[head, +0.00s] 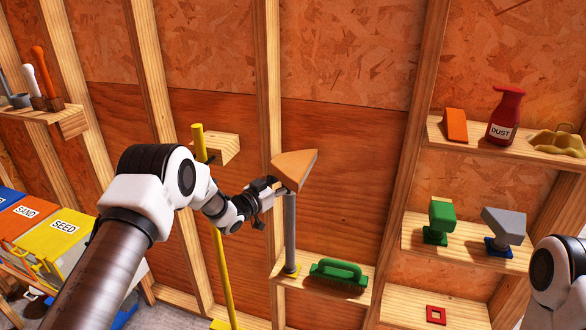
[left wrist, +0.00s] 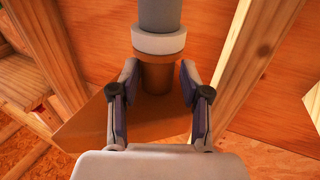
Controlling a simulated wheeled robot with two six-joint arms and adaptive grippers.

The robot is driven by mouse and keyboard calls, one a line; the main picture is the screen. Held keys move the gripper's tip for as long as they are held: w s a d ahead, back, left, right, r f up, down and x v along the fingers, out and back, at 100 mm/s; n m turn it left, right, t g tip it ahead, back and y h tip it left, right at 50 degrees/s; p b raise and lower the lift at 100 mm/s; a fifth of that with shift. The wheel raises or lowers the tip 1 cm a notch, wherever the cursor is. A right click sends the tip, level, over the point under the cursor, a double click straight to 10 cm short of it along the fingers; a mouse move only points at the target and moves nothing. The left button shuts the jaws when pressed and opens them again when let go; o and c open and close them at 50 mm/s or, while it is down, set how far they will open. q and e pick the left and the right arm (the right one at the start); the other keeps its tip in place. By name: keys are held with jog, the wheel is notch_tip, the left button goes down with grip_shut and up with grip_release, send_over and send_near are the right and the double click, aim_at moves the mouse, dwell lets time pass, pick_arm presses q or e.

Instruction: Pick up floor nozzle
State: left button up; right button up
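The floor nozzle (head: 295,166) looks like a tan-orange wedge-shaped head. In the left wrist view the wedge (left wrist: 90,125) has a narrower brown neck, next to a white collar (left wrist: 158,41) and the grey tube. My left gripper (head: 270,188) is at the neck, just under the head. In the left wrist view its fingers (left wrist: 159,72) are open, one on each side of the neck, with small gaps visible. My right gripper is out of view.
A green brush (head: 339,274) lies on the same shelf, right of the tube. A yellow pole (head: 222,250) stands close left of my left gripper. Wooden studs frame the wall. Right-hand shelves hold a red DUST bottle (head: 505,115), a green piece (head: 440,220) and a grey piece (head: 504,224).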

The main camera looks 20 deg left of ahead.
aim_at(278, 175)
pick_arm(q)
grip_shut()
jog(key=shift+s+d+r, duration=0.1)
jog(key=shift+d+r, duration=0.05)
jog(key=shift+d, duration=0.05)
jog(key=shift+a+r, duration=0.1)
jog(key=shift+r+b, duration=0.4)
jog(key=shift+r, duration=0.2)
jog(key=shift+s+d+r+b, duration=0.1)
jog(key=shift+r+b, duration=0.15)
jog(key=shift+r, duration=0.25)
jog(key=shift+s+d+r+b, duration=0.1)
jog(key=shift+r+b, duration=0.1)
jog(key=shift+r, duration=0.3)
jog(key=s+d+r+b, duration=0.2)
jog(key=s+d+b, duration=0.1)
jog(key=s+d, duration=0.8)
notch_tip(278, 175, up, 9)
jog(key=a+p, duration=0.1)
jog(key=p, duration=0.4)
jog(key=shift+s+f, duration=0.2)
jog(key=shift+s, duration=0.25)
